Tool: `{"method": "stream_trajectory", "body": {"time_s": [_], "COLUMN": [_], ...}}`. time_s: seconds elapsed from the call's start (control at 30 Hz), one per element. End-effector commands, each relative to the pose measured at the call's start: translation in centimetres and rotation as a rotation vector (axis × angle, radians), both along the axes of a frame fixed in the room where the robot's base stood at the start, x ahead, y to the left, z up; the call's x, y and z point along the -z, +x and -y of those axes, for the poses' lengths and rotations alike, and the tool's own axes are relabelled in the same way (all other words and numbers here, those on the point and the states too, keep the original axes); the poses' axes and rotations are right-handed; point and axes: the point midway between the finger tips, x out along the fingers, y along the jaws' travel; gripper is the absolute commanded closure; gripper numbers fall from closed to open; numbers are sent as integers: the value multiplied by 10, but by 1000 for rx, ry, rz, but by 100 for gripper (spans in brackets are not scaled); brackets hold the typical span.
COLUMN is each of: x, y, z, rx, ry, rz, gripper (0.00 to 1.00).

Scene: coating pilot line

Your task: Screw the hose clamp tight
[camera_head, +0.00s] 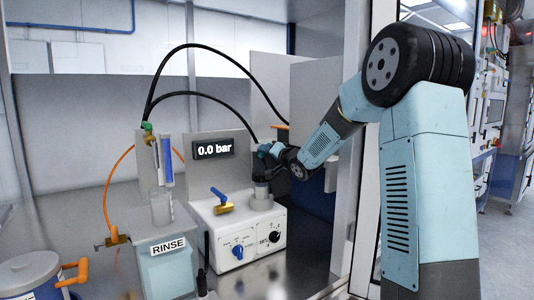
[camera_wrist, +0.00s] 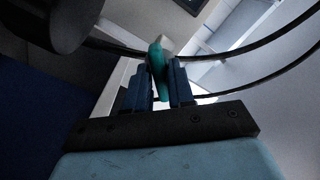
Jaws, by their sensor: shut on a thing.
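In the wrist view, my gripper (camera_wrist: 160,88) has its two blue fingers closed on a green, upright grip (camera_wrist: 156,58), which looks like the hose clamp's turning piece. The clamp's band and screw cannot be made out. In the head view, my gripper (camera_head: 266,150) is above the grey cylinder (camera_head: 261,190) on the white control box, where a black hose (camera_head: 235,112) comes down. My gripper hides the clamp there. Another green fitting (camera_head: 147,127) sits at the hose's left end, above the clear tube.
The white control box (camera_head: 226,262) has knobs and a blue-handled brass valve (camera_head: 222,206). A panel and frame post (camera_head: 352,150) stand close to my arm.

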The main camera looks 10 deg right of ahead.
Motion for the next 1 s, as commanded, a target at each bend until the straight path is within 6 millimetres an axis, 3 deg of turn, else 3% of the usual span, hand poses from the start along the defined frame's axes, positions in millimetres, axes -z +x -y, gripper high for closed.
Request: {"method": "stream_trajectory", "body": {"time_s": [0.27,0.57,0.6,0.87,1.0], "x": [4,4,4,2,1], "y": [-1,-1,-1,-1,0], "z": [-1,-2,-2,-1,-1], "rx": [-1,-2,-2,-1,0], "ry": [223,246,246,245,246], "rz": [-101,-111,-111,-105,-105], "gripper": [100,100,73,48,47]}}
